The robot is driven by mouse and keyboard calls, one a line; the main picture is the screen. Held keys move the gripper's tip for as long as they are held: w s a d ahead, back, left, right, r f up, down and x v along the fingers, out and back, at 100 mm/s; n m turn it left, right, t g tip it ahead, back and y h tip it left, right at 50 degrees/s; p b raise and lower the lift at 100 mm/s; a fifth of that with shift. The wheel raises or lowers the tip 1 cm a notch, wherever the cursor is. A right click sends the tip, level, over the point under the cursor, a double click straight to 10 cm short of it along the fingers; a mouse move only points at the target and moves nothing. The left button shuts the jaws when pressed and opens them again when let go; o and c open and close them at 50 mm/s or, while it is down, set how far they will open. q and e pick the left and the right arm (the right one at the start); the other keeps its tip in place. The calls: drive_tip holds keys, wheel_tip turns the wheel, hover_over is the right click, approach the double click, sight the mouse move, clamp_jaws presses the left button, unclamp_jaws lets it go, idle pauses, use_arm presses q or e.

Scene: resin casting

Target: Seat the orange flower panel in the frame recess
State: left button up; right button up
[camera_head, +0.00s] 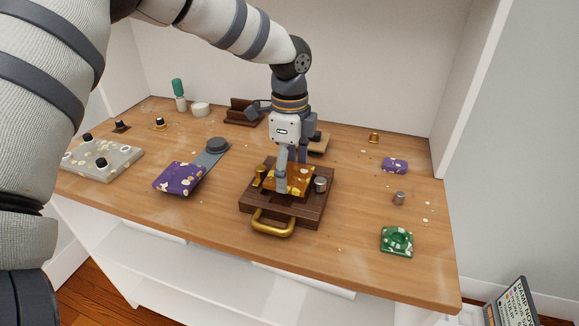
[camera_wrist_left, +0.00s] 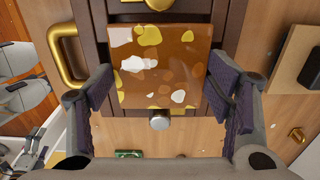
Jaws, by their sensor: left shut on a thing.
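The orange flower panel (camera_head: 293,180) is a square amber slab with white and yellow flakes. It also shows in the left wrist view (camera_wrist_left: 160,70), between my fingers. My left gripper (camera_head: 287,172) points down and is shut on the panel by two opposite edges. The dark wooden frame (camera_head: 250,208) lies under the panel, with a gold handle (camera_head: 273,229) at its front, a gold knob (camera_head: 259,174) at left and a silver knob (camera_head: 320,184) at right. The panel covers the recess; I cannot tell whether it is above it or inside.
A purple flaked piece (camera_head: 178,179) with a grey part lies left of the frame. A grey slab (camera_head: 100,160) with black knobs is farther left. A green dish (camera_head: 397,241), a small metal cylinder (camera_head: 399,198) and a purple block (camera_head: 395,166) are at right. A side wall bounds the right.

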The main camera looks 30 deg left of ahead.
sight(290, 174)
use_arm(q)
drive_tip(key=shift+f, duration=1.2)
drive_tip(key=o, duration=1.4)
drive_tip(key=shift+c, duration=0.2)
wheel_tip(290, 174, up, 12)
